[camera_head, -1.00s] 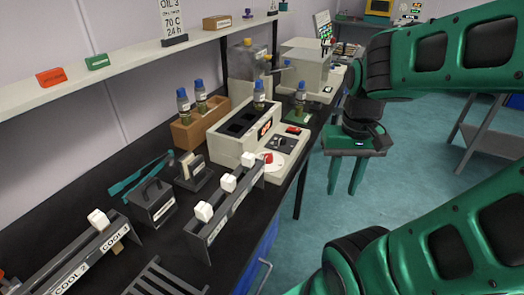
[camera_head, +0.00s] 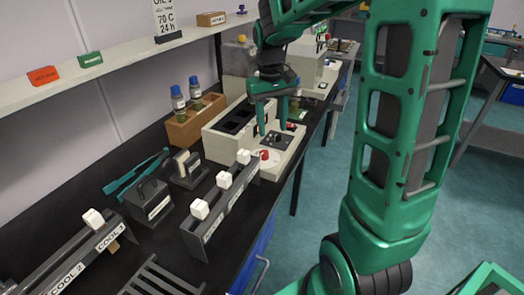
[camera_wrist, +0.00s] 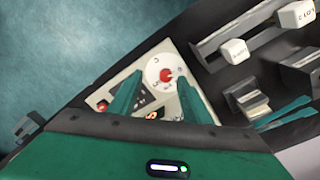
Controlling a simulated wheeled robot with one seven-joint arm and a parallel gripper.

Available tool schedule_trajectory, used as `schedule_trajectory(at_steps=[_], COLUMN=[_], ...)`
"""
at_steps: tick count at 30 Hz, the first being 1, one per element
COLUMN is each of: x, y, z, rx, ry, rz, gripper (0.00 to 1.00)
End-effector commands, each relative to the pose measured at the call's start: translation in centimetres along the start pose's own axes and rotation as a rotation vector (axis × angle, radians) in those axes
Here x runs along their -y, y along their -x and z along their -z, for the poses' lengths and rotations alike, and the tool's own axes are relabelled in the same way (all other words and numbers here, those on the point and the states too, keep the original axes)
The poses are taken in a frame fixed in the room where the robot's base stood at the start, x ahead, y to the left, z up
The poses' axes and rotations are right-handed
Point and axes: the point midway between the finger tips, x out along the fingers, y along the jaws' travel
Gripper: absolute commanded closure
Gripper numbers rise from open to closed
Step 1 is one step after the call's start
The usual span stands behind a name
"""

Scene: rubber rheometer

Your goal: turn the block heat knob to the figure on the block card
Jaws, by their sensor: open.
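The cream heating block (camera_head: 215,142) stands on the black bench, with dark wells in its top. A red knob (camera_head: 264,155) on a round white dial sits at its front corner. In the wrist view the red knob (camera_wrist: 166,75) shows on the numbered dial, its setting too small to read. My gripper (camera_head: 272,131) is open over the block, pointing down, just behind the knob. In the wrist view my gripper (camera_wrist: 160,82) has its green fingers apart on either side of the dial, with nothing between them gripped.
A rack with white cubes (camera_head: 222,205) stands close in front of the dial. A wooden box with blue-capped bottles (camera_head: 184,130) is left of the block. COOL racks (camera_head: 75,262) lie at lower left. The bench edge is just right of the block.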

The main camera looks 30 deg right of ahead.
Motion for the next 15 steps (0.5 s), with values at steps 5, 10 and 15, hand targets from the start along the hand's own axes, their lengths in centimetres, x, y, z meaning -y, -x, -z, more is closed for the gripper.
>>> schedule_trajectory(at_steps=[5,10,15], x=[1.5,1.8,1.8], y=[-0.7,-1.8,-4.4], z=[2.7,3.1,3.0], rx=[-0.001,-0.001,0.002], ry=[0.04,0.048,0.047], rz=[0.014,0.017,0.017], gripper=[0.56,0.56,0.56])
